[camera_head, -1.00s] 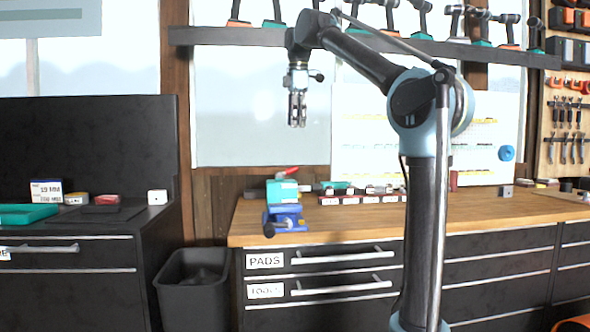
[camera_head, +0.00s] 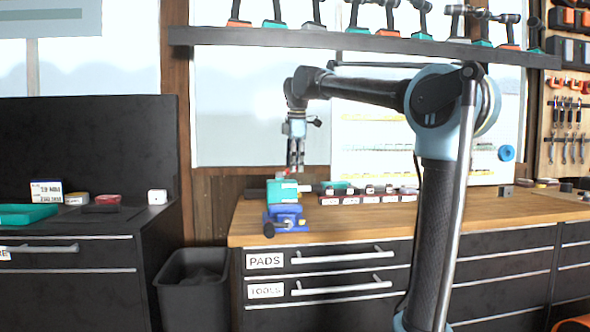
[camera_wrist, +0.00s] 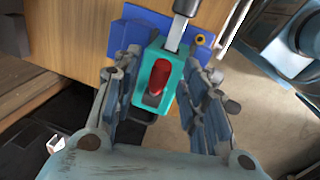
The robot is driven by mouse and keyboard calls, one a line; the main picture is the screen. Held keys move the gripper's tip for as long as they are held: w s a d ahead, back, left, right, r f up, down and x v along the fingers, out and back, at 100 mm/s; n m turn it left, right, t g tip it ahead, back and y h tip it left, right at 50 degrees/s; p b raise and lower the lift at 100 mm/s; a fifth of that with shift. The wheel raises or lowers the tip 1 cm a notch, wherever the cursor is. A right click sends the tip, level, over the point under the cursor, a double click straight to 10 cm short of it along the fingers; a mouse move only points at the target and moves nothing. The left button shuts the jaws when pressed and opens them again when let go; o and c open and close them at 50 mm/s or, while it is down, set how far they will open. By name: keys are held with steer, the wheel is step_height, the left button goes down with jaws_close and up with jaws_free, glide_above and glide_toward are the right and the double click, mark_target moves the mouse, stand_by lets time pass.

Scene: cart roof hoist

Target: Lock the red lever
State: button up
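The red lever (camera_wrist: 160,77) sits on a teal block (camera_wrist: 163,101) in the wrist view. In the head view the teal block (camera_head: 282,192) stands over the blue vise (camera_head: 286,218) at the left end of the wooden bench, and the lever is mostly hidden by my fingers. My gripper (camera_head: 296,167) points down just above the block. In the wrist view my gripper (camera_wrist: 163,84) is open, with one finger on each side of the block and lever. I cannot tell whether either finger touches them.
A row of small boxes (camera_head: 368,197) lies on the bench (camera_head: 350,222) to the right of the vise. A black bin (camera_head: 192,285) stands on the floor left of the drawers. A shelf of power tools (camera_head: 360,43) runs above my arm. The front of the bench is clear.

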steer(key=shift+w+f, duration=0.1)
steer(key=shift+f, duration=0.65)
steer(key=shift+c, duration=0.4)
jaws_close()
steer(key=shift+d+f+y, duration=0.25)
steer(key=shift+y, duration=0.25)
steer(key=shift+w+f+y, duration=0.1)
steer(key=shift+f+y, duration=0.2)
steer(key=shift+y, duration=0.4)
